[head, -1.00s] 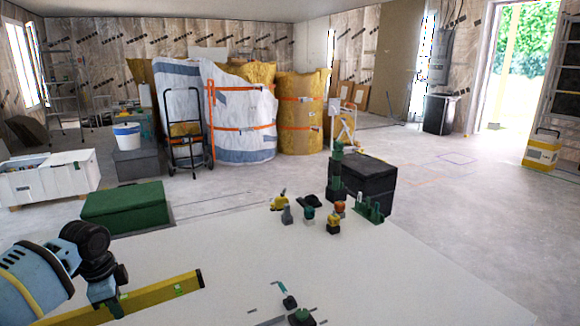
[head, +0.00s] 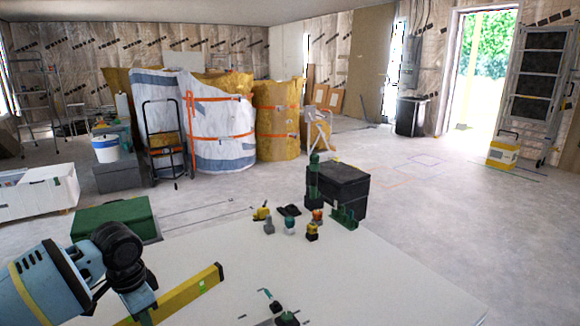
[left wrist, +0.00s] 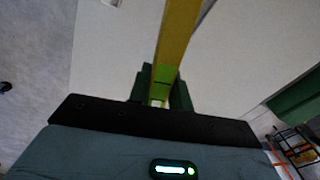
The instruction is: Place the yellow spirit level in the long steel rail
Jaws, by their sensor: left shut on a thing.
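The yellow spirit level (head: 190,291) is a long yellow bar with a green vial window and a dark end cap. It slants up to the right over the white panel in the head view. My left gripper (left wrist: 162,90) is shut on the spirit level, its dark green fingers on either side of the bar beside the green window. The bar (left wrist: 178,35) runs away from the fingers in the left wrist view. The long steel rail cannot be made out.
The white panel (head: 360,270) holds several small tools and bottles (head: 290,222). A black box (head: 340,187) stands behind it, and a green box (head: 115,217) lies on the left. Open floor (head: 450,215) lies to the right.

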